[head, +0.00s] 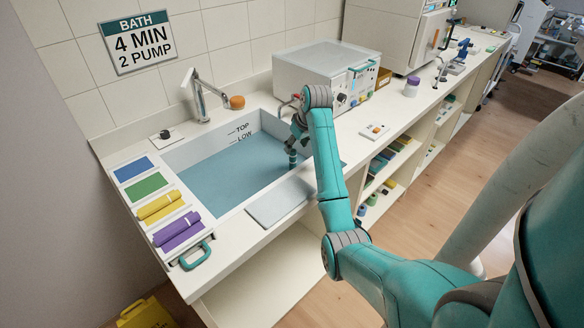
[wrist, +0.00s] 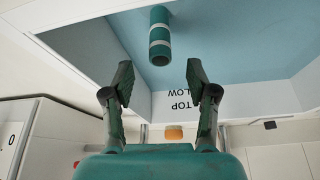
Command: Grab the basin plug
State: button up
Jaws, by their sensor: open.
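The basin plug (head: 292,160) looks like a teal upright cylinder standing in the water near the right end of the basin (head: 189,153). In the wrist view the plug (wrist: 160,36) is a teal tube with pale bands, centred beyond my fingertips. My gripper (wrist: 159,80) is open, with a finger on either side of the line to the plug and nothing between them. In the head view my gripper (head: 297,136) hangs over the basin, just above the plug. The plug's lower end is hidden or under water.
A tap (head: 200,95) and an orange knob (head: 237,102) stand behind the basin. A grey box-shaped machine (head: 325,70) stands close behind my wrist. A pale panel (head: 278,203) lies at the front rim.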

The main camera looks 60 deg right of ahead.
aim_at(293, 151)
jog(key=shift+x, duration=2.65)
grip_shut()
